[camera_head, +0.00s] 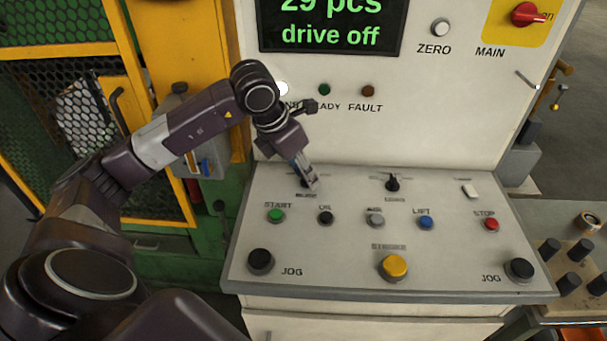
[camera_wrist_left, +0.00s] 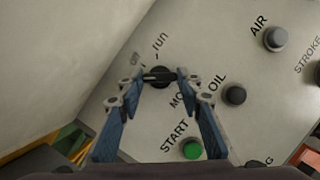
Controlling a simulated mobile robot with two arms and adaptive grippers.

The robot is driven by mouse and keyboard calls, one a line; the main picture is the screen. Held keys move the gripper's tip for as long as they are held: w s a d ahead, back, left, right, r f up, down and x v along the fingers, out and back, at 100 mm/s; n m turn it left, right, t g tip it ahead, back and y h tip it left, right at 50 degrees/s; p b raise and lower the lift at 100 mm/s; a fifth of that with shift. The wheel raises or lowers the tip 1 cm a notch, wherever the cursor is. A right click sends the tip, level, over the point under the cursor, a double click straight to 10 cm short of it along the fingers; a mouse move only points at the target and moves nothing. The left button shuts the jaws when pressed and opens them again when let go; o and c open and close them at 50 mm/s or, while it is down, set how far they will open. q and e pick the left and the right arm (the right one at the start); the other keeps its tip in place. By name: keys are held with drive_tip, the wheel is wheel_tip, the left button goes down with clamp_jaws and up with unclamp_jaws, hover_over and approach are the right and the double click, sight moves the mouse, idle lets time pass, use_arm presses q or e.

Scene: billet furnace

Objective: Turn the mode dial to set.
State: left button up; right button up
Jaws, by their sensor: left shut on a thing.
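The mode dial (camera_wrist_left: 158,76) is a small black knob on the sloped control panel, with its label partly hidden. In the left wrist view it sits between the fingertips of my left gripper (camera_wrist_left: 159,78), which is shut on it. A "run" mark is readable beside the dial, and another mark to its left is too blurred to read. I cannot tell clearly which mark the dial points to. In the head view my left gripper (camera_head: 309,184) reaches down to the panel's upper left and mostly hides the dial. My right gripper is in neither view.
The panel holds a green START button (camera_head: 276,215), a black OIL button (camera_head: 325,218), a second black dial (camera_head: 393,184), a blue LIFT button (camera_head: 426,223), a red STOP button (camera_head: 491,224) and a yellow button (camera_head: 394,266). The display (camera_head: 330,25) above reads "29 pcs, drive off".

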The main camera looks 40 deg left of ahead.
use_arm(q)
drive_tip(key=shift+n, duration=0.5)
drive_tip(key=shift+y, duration=0.3)
drive_tip(key=shift+r, duration=0.1)
drive_tip(key=o, duration=1.2)
drive_tip(key=shift+c, duration=0.2)
drive_tip(key=d+v, duration=0.1)
drive_tip(key=v, duration=1)
drive_tip(key=shift+s+a+r, duration=0.3)
drive_tip(key=shift+a+r, duration=0.1)
drive_tip(key=shift+a, duration=0.1)
